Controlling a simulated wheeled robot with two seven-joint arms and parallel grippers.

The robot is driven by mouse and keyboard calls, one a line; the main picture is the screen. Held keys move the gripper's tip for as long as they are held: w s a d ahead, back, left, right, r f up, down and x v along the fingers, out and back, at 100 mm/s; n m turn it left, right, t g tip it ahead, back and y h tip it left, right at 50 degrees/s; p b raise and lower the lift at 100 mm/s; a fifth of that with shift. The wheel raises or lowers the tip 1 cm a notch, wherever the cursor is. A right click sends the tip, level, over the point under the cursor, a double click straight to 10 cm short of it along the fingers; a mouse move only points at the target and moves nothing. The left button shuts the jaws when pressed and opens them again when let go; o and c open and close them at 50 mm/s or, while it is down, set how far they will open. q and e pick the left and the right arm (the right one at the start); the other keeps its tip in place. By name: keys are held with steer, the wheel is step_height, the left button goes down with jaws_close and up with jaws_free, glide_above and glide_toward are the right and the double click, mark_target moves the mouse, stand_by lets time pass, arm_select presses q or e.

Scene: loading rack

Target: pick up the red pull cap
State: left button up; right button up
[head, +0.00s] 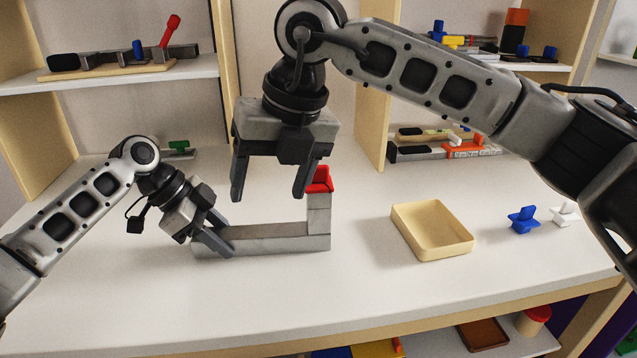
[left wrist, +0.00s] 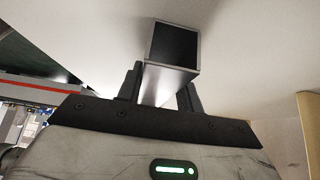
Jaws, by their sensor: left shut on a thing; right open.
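The red pull cap (head: 320,180) sits on top of the short upright post of a grey L-shaped square bar (head: 275,240), which lies on the white table. My right gripper (head: 268,196) is open and empty, fingers pointing down, to the left of the cap. Its right finger is close to the cap in the picture and seems to overlap its edge; I cannot tell whether they touch. My left gripper (head: 214,240) is shut on the left end of the bar. The left wrist view shows the bar's dark open end (left wrist: 177,45) between the left gripper's fingers (left wrist: 160,88).
An empty cream tray (head: 443,254) stands right of the bar. A blue pull cap (head: 523,220) and a white one (head: 565,212) stand further right. Shelves with parts (head: 110,80) rise behind. The table front is clear.

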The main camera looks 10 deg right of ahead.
mark_target(319, 169)
steer(key=w+d+r+m+t+h, duration=0.3)
steer(key=d+r, duration=0.4)
steer(key=shift+h, duration=0.3)
steer(key=x, duration=0.6)
steer(key=shift+w+d, duration=0.2)
steer(key=shift+d, duration=0.05)
steer(key=shift+a+x, duration=0.15)
steer(key=shift+x, duration=1.2)
steer(key=shift+a+x, duration=0.15)
steer(key=shift+x, duration=1.15)
steer(key=c, duration=1.2)
